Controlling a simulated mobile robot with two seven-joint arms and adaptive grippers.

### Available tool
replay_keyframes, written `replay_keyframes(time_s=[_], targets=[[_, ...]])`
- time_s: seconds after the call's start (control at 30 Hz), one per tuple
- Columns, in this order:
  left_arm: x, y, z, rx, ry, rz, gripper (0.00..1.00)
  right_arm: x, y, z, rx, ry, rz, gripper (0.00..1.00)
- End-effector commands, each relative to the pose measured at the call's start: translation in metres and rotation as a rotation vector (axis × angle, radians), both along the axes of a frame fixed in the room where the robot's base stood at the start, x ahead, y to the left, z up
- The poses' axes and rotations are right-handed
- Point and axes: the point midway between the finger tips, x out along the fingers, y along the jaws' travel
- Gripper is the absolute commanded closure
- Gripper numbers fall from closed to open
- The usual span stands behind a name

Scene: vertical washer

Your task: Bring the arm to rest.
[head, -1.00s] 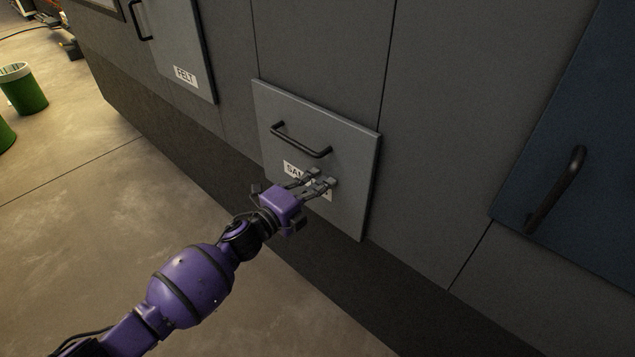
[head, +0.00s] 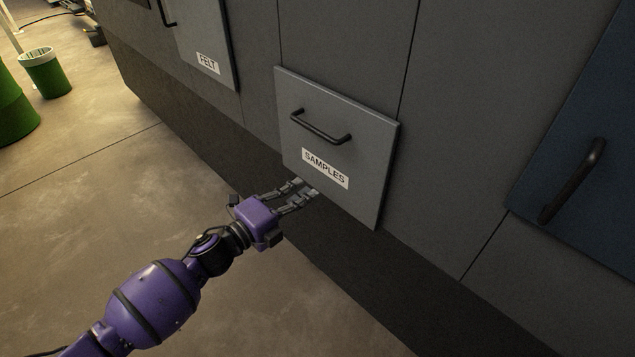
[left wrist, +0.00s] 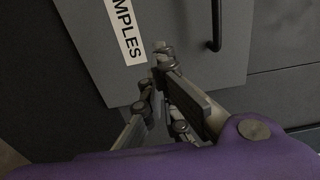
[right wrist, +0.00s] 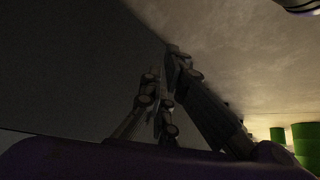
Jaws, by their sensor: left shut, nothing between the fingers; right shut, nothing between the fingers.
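My left arm comes in from the lower left of the head view. My left gripper (head: 308,190) is shut and empty, just in front of the lower left edge of the grey SAMPLES panel (head: 365,125). In the left wrist view its fingertips (left wrist: 160,62) show close together, below the SAMPLES label (left wrist: 125,32). I cannot tell whether they touch the panel. My right gripper (right wrist: 165,75) shows only in the right wrist view, shut with nothing between its fingers, in a dark area above the floor.
The SAMPLES panel has a black bar handle (head: 320,128). A FELT panel (head: 205,35) is at upper left, and a blue panel with a handle (head: 572,182) at right. Green bins (head: 46,74) stand on the floor at far left. Open floor (head: 90,220) lies left of the cabinets.

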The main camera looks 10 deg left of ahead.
Motion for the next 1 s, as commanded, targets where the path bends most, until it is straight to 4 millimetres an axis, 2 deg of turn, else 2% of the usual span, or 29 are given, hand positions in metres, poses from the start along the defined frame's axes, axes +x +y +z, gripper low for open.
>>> replay_keyframes(time_s=[0.1,0.27,0.47,0.6,0.77,0.87,0.97,1.0], targets=[[-0.011,0.008,-0.001,0.0,0.001,0.001,1.0,0.009,0.001,0.004,0.0,-0.019,0.003,1.0],[-0.016,0.012,0.0,0.0,0.0,0.0,1.0,0.011,0.001,0.006,0.0,-0.024,0.003,1.0],[-0.013,0.016,-0.002,-0.029,0.036,0.021,1.0,0.009,0.001,0.005,0.001,-0.019,0.002,1.0],[-0.005,0.024,0.0,-0.184,0.165,0.119,1.0,0.006,0.0,0.004,0.004,-0.011,-0.003,1.0],[-0.042,0.039,-0.033,-0.436,0.412,0.285,1.0,0.002,0.003,0.009,0.013,0.002,-0.008,1.0],[-0.076,0.048,-0.058,-0.571,0.555,0.388,1.0,0.004,0.004,0.018,0.019,-0.003,-0.01,1.0],[-0.123,0.056,-0.084,-0.717,0.707,0.509,1.0,0.008,0.005,0.029,0.023,-0.011,-0.01,1.0],[-0.145,0.06,-0.094,-0.777,0.768,0.563,1.0,0.01,0.006,0.034,0.026,-0.016,-0.009,1.0]])
